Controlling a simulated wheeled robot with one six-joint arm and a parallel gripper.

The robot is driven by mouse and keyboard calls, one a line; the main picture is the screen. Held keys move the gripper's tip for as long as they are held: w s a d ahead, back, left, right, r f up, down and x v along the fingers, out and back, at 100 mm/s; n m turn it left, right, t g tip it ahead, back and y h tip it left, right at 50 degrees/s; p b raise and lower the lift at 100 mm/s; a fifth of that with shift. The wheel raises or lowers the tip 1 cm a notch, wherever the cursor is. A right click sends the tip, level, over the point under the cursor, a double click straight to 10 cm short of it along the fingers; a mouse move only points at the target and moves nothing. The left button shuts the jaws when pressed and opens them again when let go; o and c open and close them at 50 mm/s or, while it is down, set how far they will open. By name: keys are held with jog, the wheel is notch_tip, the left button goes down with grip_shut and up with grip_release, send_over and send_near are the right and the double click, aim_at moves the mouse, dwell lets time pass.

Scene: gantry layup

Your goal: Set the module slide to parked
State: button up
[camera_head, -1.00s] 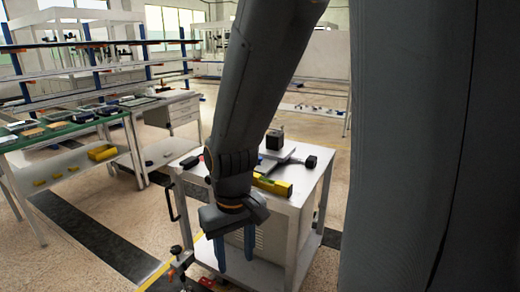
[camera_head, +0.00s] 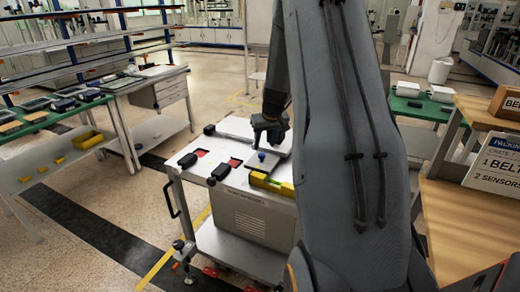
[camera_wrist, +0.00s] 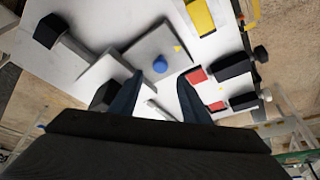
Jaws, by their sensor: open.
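The white cart (camera_head: 235,195) carries a flat grey plate with a round blue knob (camera_head: 262,156) standing on it. I take this to be the module slide; no label or end mark is readable. The wrist view shows the blue knob (camera_wrist: 160,66) on the grey plate (camera_wrist: 150,45), beyond my fingertips. My gripper (camera_head: 269,138) hangs over the cart top, close above the knob. In the wrist view my gripper (camera_wrist: 158,82) has its two dark fingers spread, with nothing between them. I cannot tell its exact height.
Two black handles (camera_head: 187,160) (camera_head: 220,171) lie by red patches on the cart's left side. A yellow level (camera_head: 270,184) lies at the front edge. A black block (camera_head: 209,130) sits at the back left. A wooden bench with boxes (camera_head: 465,220) stands at right.

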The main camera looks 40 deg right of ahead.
aim_at(262, 155)
jog(key=shift+p+x, duration=0.9)
jog(key=shift+x, duration=2.55)
jog(key=shift+s, duration=0.1)
grip_shut()
